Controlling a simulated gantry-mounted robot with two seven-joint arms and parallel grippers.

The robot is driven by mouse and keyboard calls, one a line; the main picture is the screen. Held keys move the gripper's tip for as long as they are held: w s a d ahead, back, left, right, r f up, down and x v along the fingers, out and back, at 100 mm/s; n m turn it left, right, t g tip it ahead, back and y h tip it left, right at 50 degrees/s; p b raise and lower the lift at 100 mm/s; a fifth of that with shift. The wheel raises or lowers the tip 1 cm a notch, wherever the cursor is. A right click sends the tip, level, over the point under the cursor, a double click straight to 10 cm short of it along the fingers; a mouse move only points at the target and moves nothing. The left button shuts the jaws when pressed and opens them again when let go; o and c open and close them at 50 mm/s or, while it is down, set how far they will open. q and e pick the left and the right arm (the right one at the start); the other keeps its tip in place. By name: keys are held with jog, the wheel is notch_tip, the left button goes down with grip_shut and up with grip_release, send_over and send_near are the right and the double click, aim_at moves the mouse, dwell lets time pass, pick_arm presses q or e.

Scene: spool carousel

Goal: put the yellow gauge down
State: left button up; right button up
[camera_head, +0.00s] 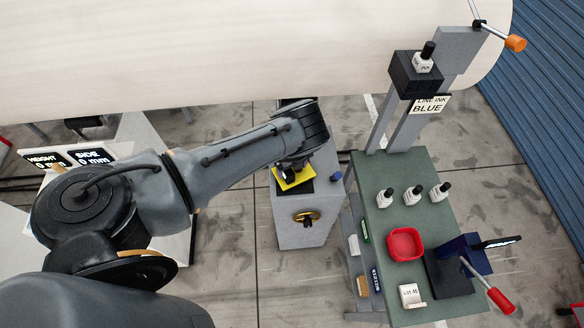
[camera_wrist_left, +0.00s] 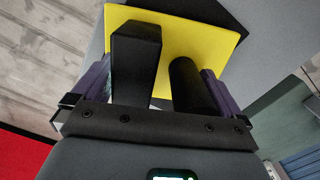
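The yellow gauge (camera_head: 294,178) shows as a flat yellow plate at the black pad (camera_head: 291,188) on top of a grey pedestal (camera_head: 306,233). My left gripper (camera_head: 291,168) is right above it, pointing down. In the left wrist view the yellow plate (camera_wrist_left: 208,38) lies just beyond my left gripper (camera_wrist_left: 160,88). A black block (camera_wrist_left: 135,62) and a black cylinder (camera_wrist_left: 191,86) stand side by side in front of the plate, with yellow between them. I cannot tell whether the gripper grips the gauge, nor whether the plate touches the pad. My right gripper is not in view.
A small blue item (camera_head: 336,176) and a yellow-and-black round part (camera_head: 306,217) are at the pedestal. On the right, a green-topped bench (camera_head: 386,234) holds a red tray (camera_head: 404,244), several small bottles and a red-handled lever (camera_head: 500,301). A large pale roll (camera_head: 240,50) spans the back.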

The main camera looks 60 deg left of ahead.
pick_arm(q)
jog(key=shift+r, duration=0.1)
jog(key=shift+r, duration=0.45)
notch_tip(320, 180, up, 11)
jog(key=b, duration=0.1)
jog(key=shift+d, duration=0.35)
jog(key=shift+r, duration=0.1)
